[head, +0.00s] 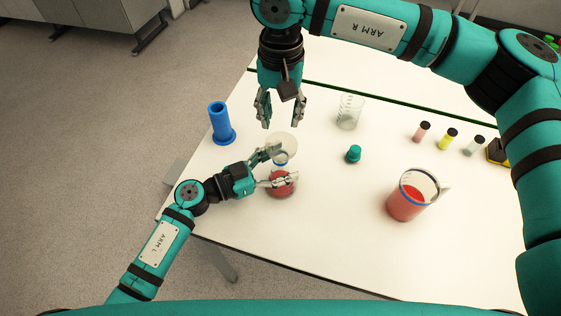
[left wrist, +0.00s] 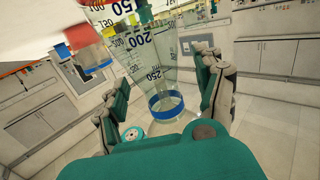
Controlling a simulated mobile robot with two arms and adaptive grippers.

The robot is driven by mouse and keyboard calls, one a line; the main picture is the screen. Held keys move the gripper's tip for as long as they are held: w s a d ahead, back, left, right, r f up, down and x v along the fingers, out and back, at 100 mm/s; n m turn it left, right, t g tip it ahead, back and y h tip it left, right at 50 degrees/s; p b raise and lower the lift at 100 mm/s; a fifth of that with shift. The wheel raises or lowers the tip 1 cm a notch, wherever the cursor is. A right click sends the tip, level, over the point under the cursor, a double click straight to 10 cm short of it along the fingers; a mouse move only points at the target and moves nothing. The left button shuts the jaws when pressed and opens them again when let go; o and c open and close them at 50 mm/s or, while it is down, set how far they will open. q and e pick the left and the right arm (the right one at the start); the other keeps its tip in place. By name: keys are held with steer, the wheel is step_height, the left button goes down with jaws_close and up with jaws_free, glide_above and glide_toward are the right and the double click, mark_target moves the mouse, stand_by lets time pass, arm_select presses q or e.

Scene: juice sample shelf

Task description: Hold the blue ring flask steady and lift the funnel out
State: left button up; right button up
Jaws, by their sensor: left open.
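The blue ring flask (head: 281,190) stands on the table with red liquid low inside and a blue band at its neck. In the left wrist view the flask (left wrist: 155,68) appears upside down, between my fingers. The clear funnel (head: 287,141) sits in the flask's mouth, its wide rim up. My left gripper (head: 275,168) is open, one finger on each side of the flask's neck; contact cannot be told. My right gripper (head: 281,108) points down, open and empty, above and behind the funnel in the head view.
A blue cylinder (head: 219,122) stands at left. A clear beaker (head: 349,112), a teal stopper (head: 354,153) and a beaker of red liquid (head: 406,205) stand to the right. Small capped vials (head: 447,139) line the right side. The front of the table is clear.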

arm_select(q)
jaws_close()
stand_by(0.5)
stand_by(0.4)
